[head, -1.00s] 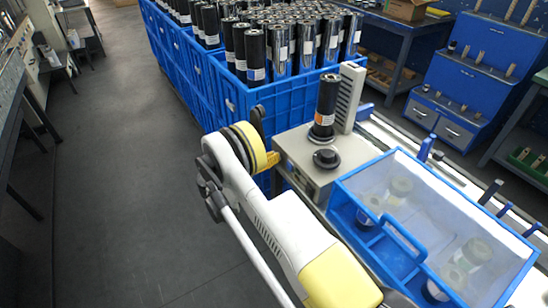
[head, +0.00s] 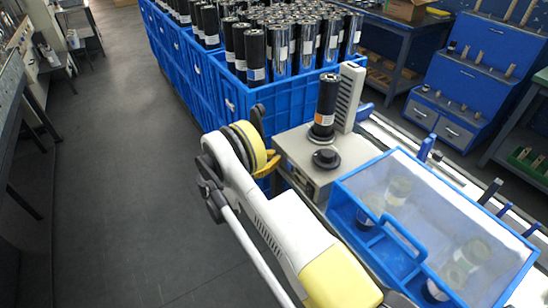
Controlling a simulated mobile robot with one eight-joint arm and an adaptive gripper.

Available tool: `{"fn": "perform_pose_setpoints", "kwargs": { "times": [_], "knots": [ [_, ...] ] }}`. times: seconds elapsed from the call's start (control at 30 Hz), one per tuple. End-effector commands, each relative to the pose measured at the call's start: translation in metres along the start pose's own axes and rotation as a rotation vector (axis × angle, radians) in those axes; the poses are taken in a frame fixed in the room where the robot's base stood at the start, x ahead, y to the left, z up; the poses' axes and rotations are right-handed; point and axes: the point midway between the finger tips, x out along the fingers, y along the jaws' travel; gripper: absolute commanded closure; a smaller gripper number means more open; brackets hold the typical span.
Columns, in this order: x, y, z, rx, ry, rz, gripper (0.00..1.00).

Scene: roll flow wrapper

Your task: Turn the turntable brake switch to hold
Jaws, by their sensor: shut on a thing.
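The beige machine box (head: 318,172) stands right of my gripper in the head view. A black round knob-like disc (head: 326,158) sits on its top, with a dark upright roll (head: 326,106) behind it. My gripper (head: 267,140), with a yellow ring at the wrist and dark and yellow fingers, is at the box's left side, beside the blue crates. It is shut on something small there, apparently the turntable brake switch. The switch itself is hidden behind my wrist and fingers, so its position cannot be read.
Blue crates (head: 220,88) full of dark and silver rolls stand behind my gripper. A blue-framed clear cover (head: 435,215) over several rolls is at the right. A blue drawer cabinet (head: 455,90) stands at the back right. The grey floor (head: 130,180) at the left is clear.

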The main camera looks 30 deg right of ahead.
Motion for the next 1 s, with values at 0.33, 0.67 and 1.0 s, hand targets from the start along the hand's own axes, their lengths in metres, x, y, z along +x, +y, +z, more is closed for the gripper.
{"fn": "perform_pose_setpoints", "kwargs": {
  "times": [0.33,0.67,1.0],
  "knots": [
    [0.0012,-0.0033,-0.0018,0.297,0.003,-0.004,1.0],
    [0.0012,-0.0044,-0.0023,0.474,0.002,-0.004,1.0],
    [0.0012,-0.0047,-0.0024,0.531,0.002,-0.003,1.0]
  ]
}}
